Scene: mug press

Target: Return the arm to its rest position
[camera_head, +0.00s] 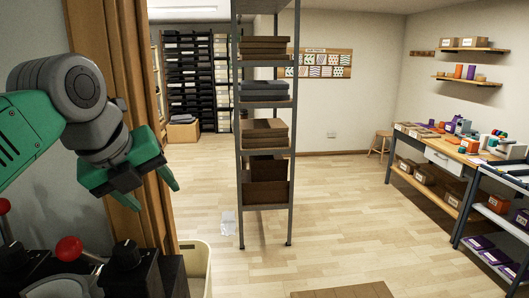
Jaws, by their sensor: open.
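My gripper (172,181) hangs at the left of the head view, at the end of my green and grey arm. Its green fingers point down and to the right, with a gap between them and nothing held that I can see. It is in front of a brown wooden post (150,150), and I cannot tell how far apart the two are. Below the gripper is a dark machine with a red ball knob (69,249), apart from the fingers.
A tall grey shelf rack (240,170) with brown stacks stands mid-view. A cream bin (206,262) is at the lower left. Workbenches (440,158) with coloured items line the right wall, with a wooden stool (381,140) near them.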

